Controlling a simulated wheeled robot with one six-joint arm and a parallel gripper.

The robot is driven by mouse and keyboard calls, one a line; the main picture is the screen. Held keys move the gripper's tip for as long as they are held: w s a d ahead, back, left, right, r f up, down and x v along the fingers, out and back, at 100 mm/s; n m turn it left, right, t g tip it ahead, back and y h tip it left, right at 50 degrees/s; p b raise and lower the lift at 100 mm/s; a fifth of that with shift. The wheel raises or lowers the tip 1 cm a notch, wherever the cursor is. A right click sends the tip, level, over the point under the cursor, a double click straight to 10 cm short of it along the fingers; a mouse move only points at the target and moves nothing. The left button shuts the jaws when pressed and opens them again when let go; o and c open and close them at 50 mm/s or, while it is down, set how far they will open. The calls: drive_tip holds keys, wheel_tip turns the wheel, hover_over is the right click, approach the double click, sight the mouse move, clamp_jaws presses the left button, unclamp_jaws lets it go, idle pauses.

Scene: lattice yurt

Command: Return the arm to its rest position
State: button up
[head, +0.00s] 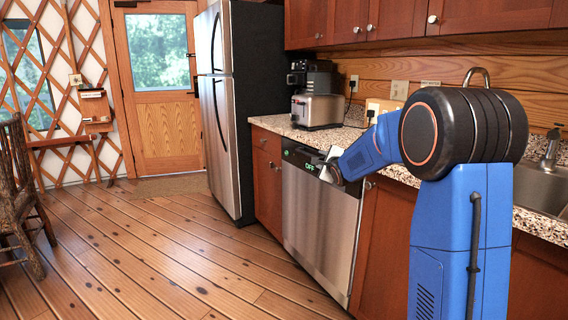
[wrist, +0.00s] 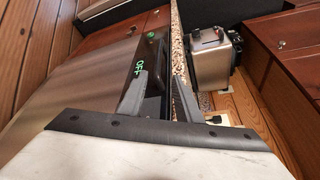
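My blue arm (head: 462,210) rises on the right in the head view and reaches forward and left over the front of the counter. My gripper (head: 330,168) is at the top edge of the dishwasher (head: 318,222), near its dark control panel; contact cannot be told. In the wrist view my gripper (wrist: 162,78) has its two grey fingers apart, with nothing held between them. The dark panel and the counter edge lie beyond the fingers. The dishwasher door looks shut, and green letters glow on its panel.
A speckled counter (head: 270,122) runs along the right, with a toaster (head: 317,110) on it and a sink (head: 541,188) nearer me. A steel fridge (head: 218,130) stands beyond. A wooden chair (head: 18,190) is at the left. The plank floor (head: 130,255) between is clear.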

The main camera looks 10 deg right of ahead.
drive_tip(key=s+a+n+g, duration=0.2)
drive_tip(key=s+n, duration=0.2)
drive_tip(key=s, duration=0.6)
drive_tip(key=s+a+f+n+g, duration=0.1)
drive_tip(key=s+a+n+g, duration=0.15)
drive_tip(key=s, duration=0.65)
drive_tip(key=s+a+n+g, duration=0.1)
drive_tip(key=s+n, duration=0.3)
drive_tip(key=s, duration=0.6)
drive_tip(key=s+a+f+n+g, duration=0.2)
drive_tip(key=s+f+n, duration=0.2)
drive_tip(key=s, duration=0.7)
drive_tip(key=s+a+f+n+g, duration=0.1)
drive_tip(key=s+f+n, duration=0.2)
drive_tip(key=s, duration=0.7)
drive_tip(key=s+a+f+n+g, duration=0.2)
drive_tip(key=s+f+n, duration=0.2)
drive_tip(key=s, duration=0.7)
drive_tip(key=shift+s+a+f+n+g+y, duration=0.3)
drive_tip(key=shift+s+n+g, duration=0.05)
drive_tip(key=shift+n, duration=0.6)
